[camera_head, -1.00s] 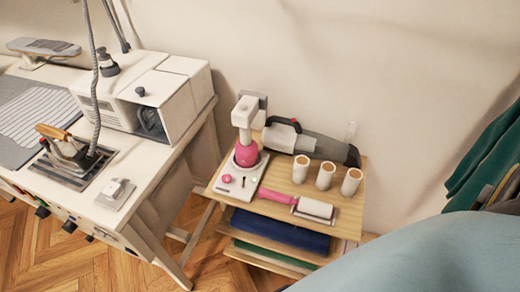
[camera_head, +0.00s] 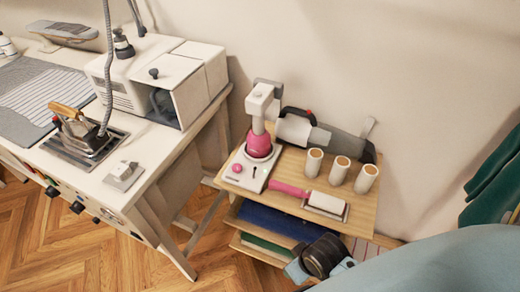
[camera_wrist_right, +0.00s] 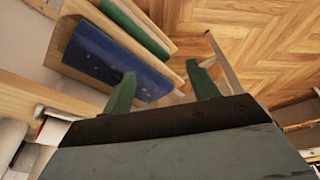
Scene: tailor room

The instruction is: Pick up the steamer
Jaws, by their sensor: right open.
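The steamer (camera_head: 260,118), white on top with a pink lower part, stands upright on its white base plate (camera_head: 236,183) at the back left of a small wooden shelf unit. My right gripper (camera_wrist_right: 163,82) is open and empty in the right wrist view, its two green fingers apart. Its dark wrist (camera_head: 323,256) shows in the head view in front of the shelf unit, below and to the right of the steamer. The steamer is not clearly seen in the right wrist view. My left gripper is not in view.
The shelf top (camera_head: 365,214) also holds a pink-handled lint roller (camera_head: 326,204), several upright rolls (camera_head: 339,171) and a grey handheld device (camera_head: 345,143). Blue cloth (camera_head: 270,222) lies below. A white ironing table with an iron (camera_head: 82,131) stands left.

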